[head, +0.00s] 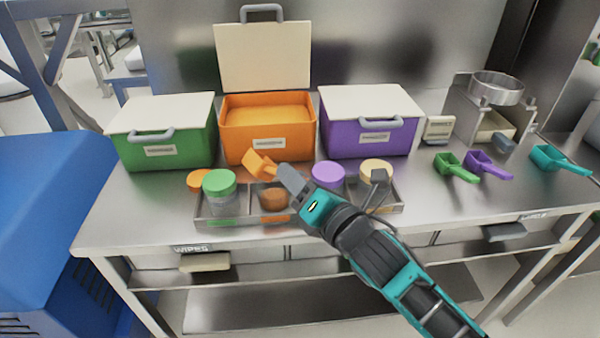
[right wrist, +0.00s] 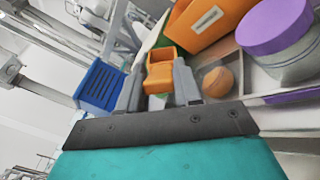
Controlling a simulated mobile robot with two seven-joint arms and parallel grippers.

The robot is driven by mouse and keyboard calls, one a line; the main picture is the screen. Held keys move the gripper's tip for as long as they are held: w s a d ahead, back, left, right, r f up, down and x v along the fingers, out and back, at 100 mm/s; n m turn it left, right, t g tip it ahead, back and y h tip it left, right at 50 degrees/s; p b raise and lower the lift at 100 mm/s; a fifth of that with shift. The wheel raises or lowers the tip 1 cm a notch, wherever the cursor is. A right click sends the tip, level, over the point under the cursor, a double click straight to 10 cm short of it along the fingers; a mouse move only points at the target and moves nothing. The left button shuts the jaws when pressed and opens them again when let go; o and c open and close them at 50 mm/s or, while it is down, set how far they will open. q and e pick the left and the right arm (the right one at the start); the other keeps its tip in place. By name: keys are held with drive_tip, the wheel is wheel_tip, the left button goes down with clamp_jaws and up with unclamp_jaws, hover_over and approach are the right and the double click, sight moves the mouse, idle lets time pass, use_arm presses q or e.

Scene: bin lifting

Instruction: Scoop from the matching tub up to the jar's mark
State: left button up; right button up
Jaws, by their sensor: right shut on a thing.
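My right gripper (head: 287,176) is shut on the orange scoop (head: 260,163), held in front of the orange tub (head: 268,142) and above the tray's back edge. The scoop also shows between the fingers in the right wrist view (right wrist: 160,57); I cannot tell what is in it. The orange tub's lid (head: 263,57) stands open, with orange contents inside. The lidless jar (head: 273,197) with orange-brown contents sits in the tray, partly hidden by my arm; it also shows in the right wrist view (right wrist: 218,82). Its mark is not readable. My left gripper is not in view.
A green tub (head: 167,140) and a purple tub (head: 367,132) are closed. The tray (head: 215,221) also holds green-, purple- and tan-lidded jars. Green (head: 455,166), purple (head: 487,164) and teal (head: 558,160) scoops lie right, near a sieve stand (head: 490,110).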

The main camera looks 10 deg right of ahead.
drive_tip(key=n, duration=0.1)
drive_tip(key=n+p, duration=0.1)
drive_tip(key=n, duration=0.2)
drive_tip(key=shift+s+a, duration=0.15)
drive_tip(key=shift+a, duration=0.15)
drive_tip(key=n, duration=0.5)
drive_tip(key=shift+s+a+f, duration=0.2)
drive_tip(key=shift+a, duration=0.15)
idle(0.6)
